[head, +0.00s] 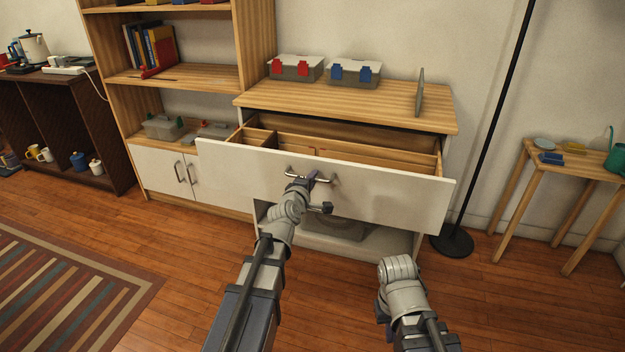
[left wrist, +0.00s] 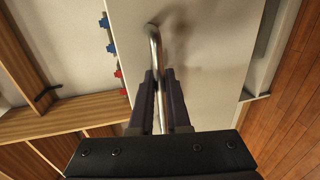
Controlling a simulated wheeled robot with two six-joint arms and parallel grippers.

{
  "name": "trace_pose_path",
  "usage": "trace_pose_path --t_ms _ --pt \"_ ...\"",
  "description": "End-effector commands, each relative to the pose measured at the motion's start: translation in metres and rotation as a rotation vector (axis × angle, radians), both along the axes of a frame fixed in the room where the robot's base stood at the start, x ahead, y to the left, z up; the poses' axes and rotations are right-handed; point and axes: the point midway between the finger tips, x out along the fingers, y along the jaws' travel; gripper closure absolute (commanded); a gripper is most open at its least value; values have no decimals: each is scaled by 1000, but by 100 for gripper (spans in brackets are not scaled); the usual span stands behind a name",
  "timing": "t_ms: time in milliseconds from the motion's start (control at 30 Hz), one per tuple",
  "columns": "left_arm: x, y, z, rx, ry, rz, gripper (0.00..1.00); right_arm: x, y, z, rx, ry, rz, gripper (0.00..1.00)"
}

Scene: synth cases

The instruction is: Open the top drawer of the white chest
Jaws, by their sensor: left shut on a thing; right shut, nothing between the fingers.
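The white chest has a wooden top (head: 350,104) and a white top drawer (head: 400,196). The drawer stands pulled well out, and wooden dividers show inside it. Its metal bar handle (head: 324,180) is at the middle of the front. My left gripper (head: 308,181) is shut on the handle. In the left wrist view the handle (left wrist: 154,48) runs between the fingers of my left gripper (left wrist: 160,82). My right arm is low in front of the chest, and its fingers do not show.
Two lidded boxes, one with red clips (head: 296,68) and one with blue clips (head: 354,73), stand on the chest. A grey bin (head: 340,229) sits below the drawer. A lamp pole (head: 490,120) and small table (head: 570,160) stand right. Floor in front is clear.

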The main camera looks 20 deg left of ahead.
Motion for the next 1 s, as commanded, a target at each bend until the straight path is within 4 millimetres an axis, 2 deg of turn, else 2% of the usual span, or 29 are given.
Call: trace_pose_path --t_ms 100,133,367,733,1000 --pt "0 0 0 0 0 0 100 0 0 0 0 0 0 100" --pt "0 0 0 0 0 0 82 0 0 0 0 0 0 100" --pt "0 0 0 0 0 0 56 0 0 0 0 0 0 100" --pt "-4 0 1 0 0 0 55 0 0 1 0 0 0 100" --pt "-30 -3 9 0 0 -2 55 0 0 9 1 0 0 100"
